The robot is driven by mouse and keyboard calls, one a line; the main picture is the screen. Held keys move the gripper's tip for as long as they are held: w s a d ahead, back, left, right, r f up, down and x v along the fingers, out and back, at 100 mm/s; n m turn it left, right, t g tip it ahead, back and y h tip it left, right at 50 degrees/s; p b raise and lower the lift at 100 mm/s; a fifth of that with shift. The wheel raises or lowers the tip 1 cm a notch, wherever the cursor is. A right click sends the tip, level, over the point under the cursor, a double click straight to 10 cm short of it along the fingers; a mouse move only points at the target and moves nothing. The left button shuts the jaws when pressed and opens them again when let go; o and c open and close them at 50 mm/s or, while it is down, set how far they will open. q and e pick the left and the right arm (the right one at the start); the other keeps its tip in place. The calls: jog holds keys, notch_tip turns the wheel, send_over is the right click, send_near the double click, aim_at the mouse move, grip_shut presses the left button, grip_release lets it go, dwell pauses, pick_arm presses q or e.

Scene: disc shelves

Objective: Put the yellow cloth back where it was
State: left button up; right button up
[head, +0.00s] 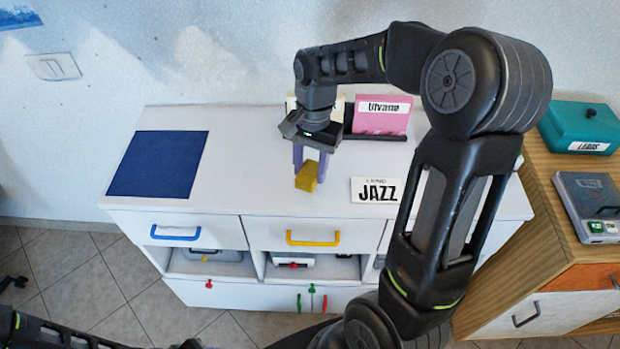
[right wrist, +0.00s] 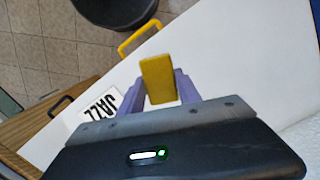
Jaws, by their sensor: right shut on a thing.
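The yellow cloth (head: 307,177) is a small folded block held between the purple fingers of my right gripper (head: 310,165), over the white cabinet top. It also shows in the right wrist view (right wrist: 158,80), with a finger on each side. I cannot tell whether the cloth touches the cabinet top.
The white cabinet (head: 240,180) bears a blue mat (head: 158,164), a JAZZ card (head: 376,190) and a pink sleeve (head: 382,116) in a dark holder. Drawers have blue (head: 175,234) and yellow (head: 313,239) handles. A wooden cabinet (head: 540,200) with a teal box (head: 580,127) stands right.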

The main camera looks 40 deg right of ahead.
aim_at(310, 179)
jog(key=shift+f, duration=0.2)
jog(key=shift+f, duration=1.9)
jog(key=o, duration=1.2)
jog(key=shift+r, duration=0.1)
jog(key=r, duration=0.4)
jog(key=d+r, duration=0.1)
jog(key=r, duration=0.6)
jog(key=shift+w+d+r, duration=0.15)
jog(key=shift+w+r, duration=0.2)
jog(key=shift+r, duration=0.05)
